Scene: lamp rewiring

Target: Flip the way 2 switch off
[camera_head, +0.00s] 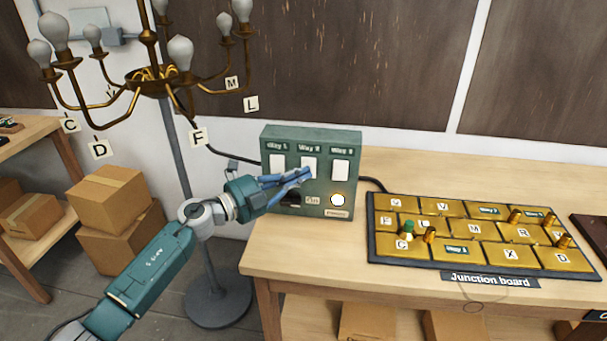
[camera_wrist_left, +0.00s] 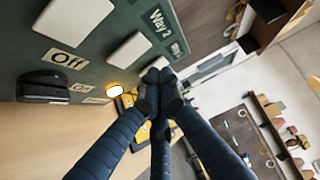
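The green switch box (camera_head: 348,143) stands on the bench with three white rocker switches. The way 2 switch (camera_head: 309,162) is the middle one, between the way 1 switch (camera_head: 277,162) and the way 3 switch (camera_head: 340,171). My left gripper (camera_head: 307,173) is in front of the box, its tips over the lower part of the way 2 switch. In the left wrist view the fingertips (camera_wrist_left: 160,88) are together with nothing between them, beside the way 2 switch (camera_wrist_left: 129,55). Whether they touch it I cannot tell. My right gripper is not in view.
A round light (camera_head: 338,199) glows on the box, near a black part (camera_head: 291,199). The junction board (camera_head: 455,262) lies on the bench to the right. A brass lamp (camera_head: 150,80) with several bulbs stands at left. Cardboard boxes (camera_head: 112,197) sit on the floor.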

